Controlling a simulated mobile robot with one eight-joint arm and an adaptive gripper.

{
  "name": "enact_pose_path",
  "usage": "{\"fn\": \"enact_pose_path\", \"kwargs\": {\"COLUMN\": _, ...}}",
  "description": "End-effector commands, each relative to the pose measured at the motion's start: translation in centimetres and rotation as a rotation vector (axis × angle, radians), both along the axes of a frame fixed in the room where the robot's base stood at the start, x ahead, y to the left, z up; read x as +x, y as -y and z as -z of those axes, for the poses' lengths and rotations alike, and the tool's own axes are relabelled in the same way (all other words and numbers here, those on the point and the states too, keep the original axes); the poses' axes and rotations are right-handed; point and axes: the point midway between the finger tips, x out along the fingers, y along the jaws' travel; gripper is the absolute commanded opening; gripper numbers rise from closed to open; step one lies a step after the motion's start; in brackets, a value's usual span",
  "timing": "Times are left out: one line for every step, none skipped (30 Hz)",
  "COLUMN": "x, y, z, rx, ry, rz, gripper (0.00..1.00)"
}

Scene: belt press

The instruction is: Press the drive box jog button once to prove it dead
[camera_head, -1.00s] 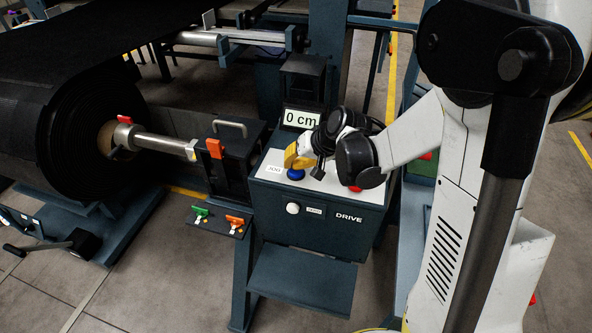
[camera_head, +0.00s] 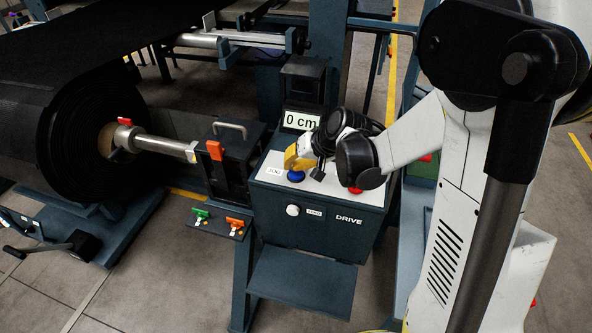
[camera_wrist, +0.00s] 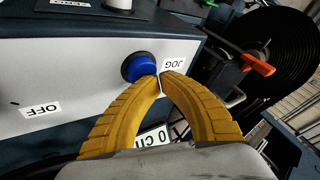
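The drive box (camera_head: 325,207) stands in the middle of the head view, with a light top panel and the word DRIVE on its front. The blue jog button (camera_head: 296,176) is on that top panel beside a JOG label (camera_head: 275,171). In the wrist view the blue button (camera_wrist: 139,67) is just beyond my fingertips. My gripper (camera_head: 292,160) has yellow fingers that curve together, and their tips meet or nearly meet in the wrist view (camera_wrist: 160,75). The tips are at the button's edge; I cannot tell whether they touch it. Nothing shows between the fingers.
A display reading 0 cm (camera_head: 300,121) stands behind the box. A white knob (camera_head: 292,209) is on the box front. A black belt roll (camera_head: 75,140) fills the far left.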

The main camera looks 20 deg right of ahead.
Motion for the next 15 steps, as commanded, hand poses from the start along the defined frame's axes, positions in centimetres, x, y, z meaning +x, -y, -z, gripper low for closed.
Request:
{"fn": "enact_pose_path", "kwargs": {"x": 0.00, "y": -0.01, "z": -0.53, "rx": 0.000, "ry": 0.000, "rz": 0.000, "gripper": 0.00}}
{"fn": "enact_pose_path", "kwargs": {"x": 0.00, "y": -0.01, "z": -0.69, "rx": 0.000, "ry": 0.000, "rz": 0.000, "gripper": 0.00}}
{"fn": "enact_pose_path", "kwargs": {"x": 0.00, "y": -0.01, "z": -0.88, "rx": 0.000, "ry": 0.000, "rz": 0.000, "gripper": 0.00}}
{"fn": "enact_pose_path", "kwargs": {"x": 0.01, "y": 0.00, "z": -0.97, "rx": 0.000, "ry": 0.000, "rz": 0.000, "gripper": 0.00}}
{"fn": "enact_pose_path", "kwargs": {"x": 0.00, "y": -0.01, "z": -1.03, "rx": 0.000, "ry": 0.000, "rz": 0.000, "gripper": 0.00}}
{"fn": "enact_pose_path", "kwargs": {"x": 0.01, "y": -0.01, "z": -1.05, "rx": 0.000, "ry": 0.000, "rz": 0.000, "gripper": 0.00}}
{"fn": "enact_pose_path", "kwargs": {"x": 0.01, "y": -0.01, "z": -1.04, "rx": 0.000, "ry": 0.000, "rz": 0.000, "gripper": 0.00}}
{"fn": "enact_pose_path", "kwargs": {"x": 0.01, "y": -0.01, "z": -1.01, "rx": 0.000, "ry": 0.000, "rz": 0.000, "gripper": 0.00}}
{"fn": "enact_pose_path", "kwargs": {"x": 0.01, "y": -0.01, "z": -0.99, "rx": 0.000, "ry": 0.000, "rz": 0.000, "gripper": 0.00}}
{"fn": "enact_pose_path", "kwargs": {"x": 0.02, "y": -0.01, "z": -0.98, "rx": 0.000, "ry": 0.000, "rz": 0.000, "gripper": 0.00}}
{"fn": "enact_pose_path", "kwargs": {"x": 0.01, "y": 0.00, "z": -0.98, "rx": 0.000, "ry": 0.000, "rz": 0.000, "gripper": 0.00}}
{"fn": "enact_pose_path", "kwargs": {"x": 0.01, "y": 0.00, "z": -0.98, "rx": 0.000, "ry": 0.000, "rz": 0.000, "gripper": 0.00}}
{"fn": "enact_pose_path", "kwargs": {"x": 0.01, "y": 0.00, "z": -0.98, "rx": 0.000, "ry": 0.000, "rz": 0.000, "gripper": 0.00}}
{"fn": "enact_pose_path", "kwargs": {"x": 0.02, "y": 0.00, "z": -0.99, "rx": 0.000, "ry": 0.000, "rz": 0.000, "gripper": 0.00}}
{"fn": "enact_pose_path", "kwargs": {"x": 0.01, "y": 0.00, "z": -1.05, "rx": 0.000, "ry": 0.000, "rz": 0.000, "gripper": 0.00}}
